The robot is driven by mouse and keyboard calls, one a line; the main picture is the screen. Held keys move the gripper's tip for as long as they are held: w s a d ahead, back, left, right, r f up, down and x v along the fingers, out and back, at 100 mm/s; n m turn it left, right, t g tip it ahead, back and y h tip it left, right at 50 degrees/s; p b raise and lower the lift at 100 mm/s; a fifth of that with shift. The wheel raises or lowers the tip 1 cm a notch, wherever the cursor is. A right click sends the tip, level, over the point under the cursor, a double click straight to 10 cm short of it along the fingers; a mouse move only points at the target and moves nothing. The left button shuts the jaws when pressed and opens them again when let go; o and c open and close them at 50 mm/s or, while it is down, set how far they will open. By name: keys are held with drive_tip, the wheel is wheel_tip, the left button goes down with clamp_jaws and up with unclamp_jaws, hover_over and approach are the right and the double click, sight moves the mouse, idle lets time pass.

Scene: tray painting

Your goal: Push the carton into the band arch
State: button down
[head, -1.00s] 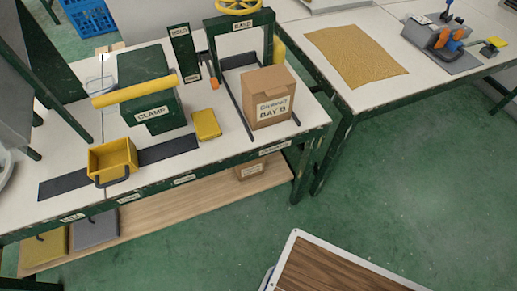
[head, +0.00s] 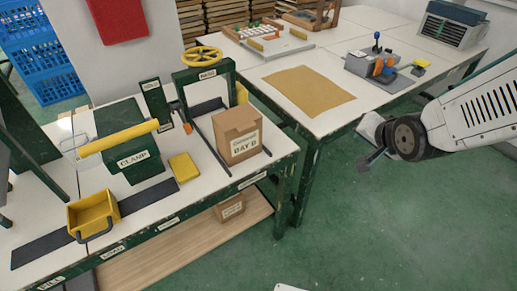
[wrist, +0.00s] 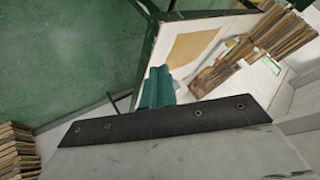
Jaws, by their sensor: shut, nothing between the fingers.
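The brown cardboard carton (head: 238,138), labelled "BAY B", stands upright on the left workbench in the head view. It sits between dark rails, in front of the dark green band arch (head: 197,76), which has a yellow handwheel (head: 201,54) on top. The carton is on the near side of the arch opening and partly hides it. My gripper (head: 371,160) is shut and empty, off to the right over the green floor. It is well apart from the carton. The carton cannot be made out in the wrist view.
A green clamp block (head: 127,148) with a yellow bar, a yellow pad (head: 184,167) and a yellow bin (head: 93,213) are left of the carton. A second table with a tan mat (head: 308,91) stands behind right. Open floor (head: 350,235) lies in front.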

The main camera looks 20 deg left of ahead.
drive_tip(key=w+a+f+m+t+y, duration=0.1)
drive_tip(key=a+f+y, duration=0.1)
drive_tip(key=a+f, duration=0.4)
drive_tip(key=m+t+y, duration=0.2)
drive_tip(key=m+y, duration=0.2)
drive_tip(key=y, duration=0.4)
approach(247, 143)
drive_tip(key=x, duration=0.7)
drive_tip(key=shift+r, duration=0.1)
drive_tip(key=shift+a, duration=0.1)
